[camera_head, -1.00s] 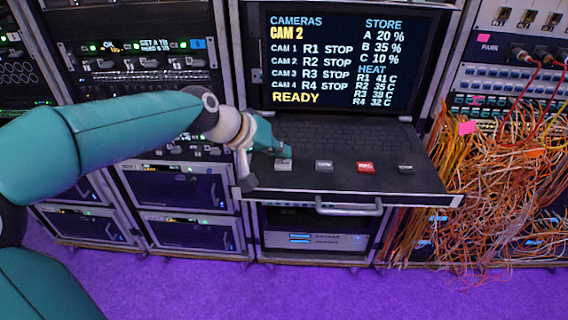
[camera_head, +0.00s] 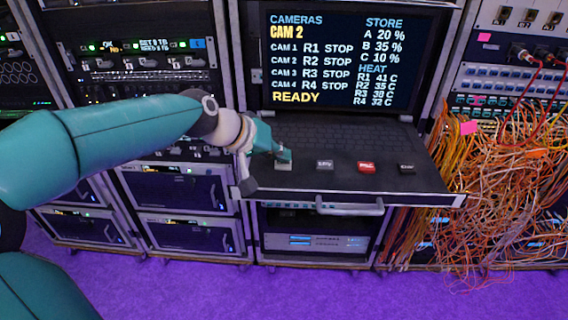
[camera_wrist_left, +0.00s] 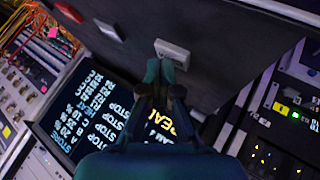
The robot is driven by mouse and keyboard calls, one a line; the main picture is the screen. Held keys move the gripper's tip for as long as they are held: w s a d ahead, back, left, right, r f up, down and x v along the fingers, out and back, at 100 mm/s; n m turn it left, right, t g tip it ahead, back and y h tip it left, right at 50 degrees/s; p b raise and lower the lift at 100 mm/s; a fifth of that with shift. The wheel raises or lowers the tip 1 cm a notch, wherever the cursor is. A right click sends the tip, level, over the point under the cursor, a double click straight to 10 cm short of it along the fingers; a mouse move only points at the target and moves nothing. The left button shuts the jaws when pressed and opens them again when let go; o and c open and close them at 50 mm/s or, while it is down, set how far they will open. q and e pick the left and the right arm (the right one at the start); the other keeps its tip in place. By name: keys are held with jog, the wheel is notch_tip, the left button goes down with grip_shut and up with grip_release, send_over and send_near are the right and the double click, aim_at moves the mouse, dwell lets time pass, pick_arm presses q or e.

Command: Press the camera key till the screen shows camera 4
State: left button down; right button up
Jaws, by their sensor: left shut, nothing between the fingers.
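The screen (camera_head: 345,60) shows CAM 2 under CAMERAS, with READY at the bottom. It also shows, turned over, in the left wrist view (camera_wrist_left: 105,115). A drawer below it bears a row of keys; the leftmost is a pale key (camera_head: 283,166), whose label I cannot read. My left gripper (camera_head: 285,155) is shut and empty, its tips just at or above this key's far edge. In the left wrist view the tips (camera_wrist_left: 160,68) are beside the pale key (camera_wrist_left: 173,53); contact is not clear. My right gripper is not in view.
To the right on the drawer (camera_head: 345,185) are a grey key (camera_head: 324,165), a red key (camera_head: 366,167) and a dark key (camera_head: 406,168). A keyboard (camera_head: 340,135) lies behind them. Orange cables (camera_head: 490,190) hang at the right.

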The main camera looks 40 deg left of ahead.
aim_at(281, 164)
pick_arm(q)
jog(key=shift+f, duration=0.25)
jog(key=shift+r, duration=0.1)
dwell(0.3)
jog(key=shift+r+p, duration=0.5)
jog(key=shift+r, duration=0.3)
jog(key=shift+r, duration=0.1)
notch_tip(281, 164, up, 5)
jog(key=p, duration=0.4)
dwell(2.9)
